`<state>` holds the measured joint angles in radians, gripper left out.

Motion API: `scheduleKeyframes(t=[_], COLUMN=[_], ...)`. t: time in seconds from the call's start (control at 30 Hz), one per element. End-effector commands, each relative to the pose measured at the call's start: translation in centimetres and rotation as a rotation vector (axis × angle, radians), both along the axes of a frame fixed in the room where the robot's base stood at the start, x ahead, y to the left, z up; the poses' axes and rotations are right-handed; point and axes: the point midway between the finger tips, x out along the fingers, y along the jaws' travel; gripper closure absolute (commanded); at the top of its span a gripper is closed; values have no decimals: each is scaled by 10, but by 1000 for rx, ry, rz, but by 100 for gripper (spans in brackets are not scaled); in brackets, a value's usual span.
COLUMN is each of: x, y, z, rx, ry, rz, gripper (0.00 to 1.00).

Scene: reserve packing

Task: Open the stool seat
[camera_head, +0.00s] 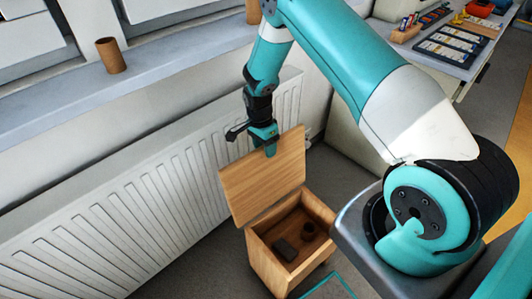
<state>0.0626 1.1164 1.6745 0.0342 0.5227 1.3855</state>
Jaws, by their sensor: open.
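The wooden stool (276,267) stands on the floor in front of the radiator, its box body open at the top. Its seat (262,178) is a flat wooden board raised up and leaning back, away from the opening. Inside the box lie a small dark block (285,250) and a small round brown thing (309,231). My gripper (270,150) is at the raised seat's upper edge, pointing down. It is open, with the fingertips close to the board; whether they touch it I cannot tell.
A white radiator (130,225) runs along the wall just behind the stool. A cardboard tube (111,56) stands on the windowsill (60,100). A table (455,60) with several small items is at the upper right. Grey floor shows around the stool.

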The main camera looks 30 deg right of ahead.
Motion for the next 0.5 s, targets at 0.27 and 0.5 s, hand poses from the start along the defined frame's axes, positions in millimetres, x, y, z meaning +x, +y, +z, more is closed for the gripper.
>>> scheduleKeyframes(t=[0.27,0.5], x=[-5,-5], y=[-1,-1], z=[-27,-29], rx=[0,0], ry=[0,0], rz=[0,1], gripper=[51,51])
